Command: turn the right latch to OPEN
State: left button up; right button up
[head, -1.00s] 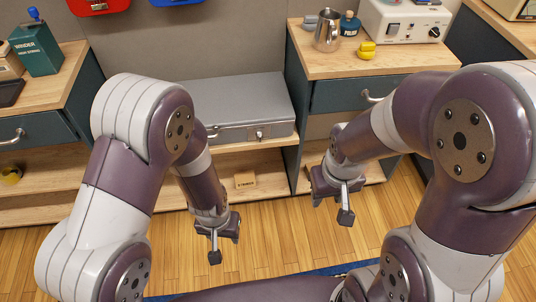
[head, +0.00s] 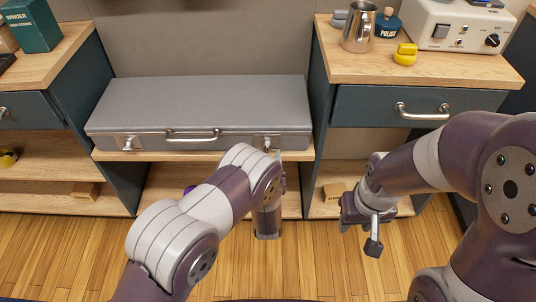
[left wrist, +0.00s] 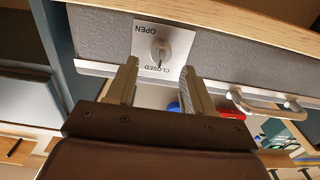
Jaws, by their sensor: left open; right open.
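A grey case (head: 200,100) lies shut on the middle shelf, with a latch at each end of its front. In the left wrist view the right latch (left wrist: 160,47) is a small metal lever on a white plate, lettered OPEN and CLOSED upside down. The lever appears to point toward CLOSED. My left gripper (left wrist: 159,68) is open and empty, its fingertips straddling the CLOSED side, seemingly short of the lever. It is mostly hidden in the head view. My right gripper (head: 360,236) is open and empty, right of the case.
The case's handle (head: 193,135) sits between the left latch (head: 130,143) and the right latch. A drawer cabinet (head: 390,107) stands close on the right, with a metal jug (head: 358,27) and a yellow object (head: 405,54) on top. Floor in front is clear.

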aim_at(270, 149)
pick_arm(q)
jog(key=shift+w, duration=1.5)
grip_shut()
jog(key=m, duration=0.5)
jog(key=shift+d+p, duration=0.15)
jog(key=shift+p, duration=0.25)
jog(key=m, duration=0.4)
jog(key=shift+d+f+p, duration=0.1)
jog(key=shift+d+p, duration=0.05)
jog(key=shift+p, duration=0.2)
jog(key=m, duration=0.5)
jog(key=shift+f+p, duration=0.15)
jog(key=shift+p, duration=0.15)
jog(key=shift+d+f+m, duration=0.1)
jog(key=shift+f+m, duration=0.05)
jog(key=shift+m, duration=1.75)
